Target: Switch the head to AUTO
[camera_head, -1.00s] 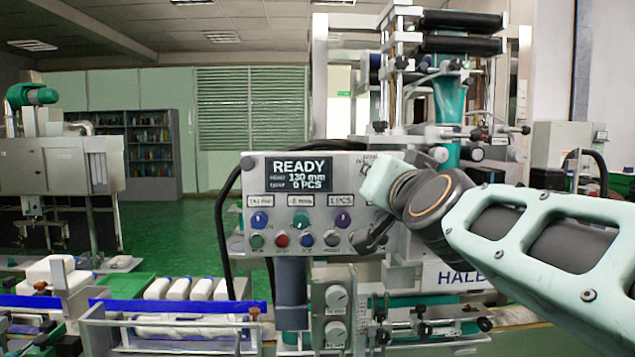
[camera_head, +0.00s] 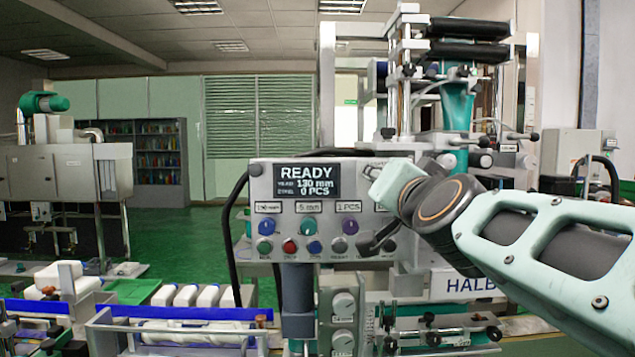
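The grey control panel (camera_head: 262,218) stands in the middle, with a display (camera_head: 306,181) reading READY, 130 mm and 0 PCS. Below it are three knobs, blue (camera_head: 267,227), teal (camera_head: 308,226) and purple (camera_head: 350,226), under small value labels. A row of buttons runs beneath, including a red one (camera_head: 289,246) and a blue one (camera_head: 314,247). My gripper (camera_head: 376,241) shows as dark parts at the panel's lower right. My wrist covers the panel's right end, so no switch marked AUTO can be made out. Finger opening and contact are unclear.
The tall applicator frame (camera_head: 409,70) with black rollers rises behind my arm. Dial boxes (camera_head: 343,318) hang below the panel. A conveyor with a blue rail (camera_head: 180,312) and white bottles (camera_head: 186,295) lies lower left. A black cable (camera_head: 229,230) loops along the panel's left.

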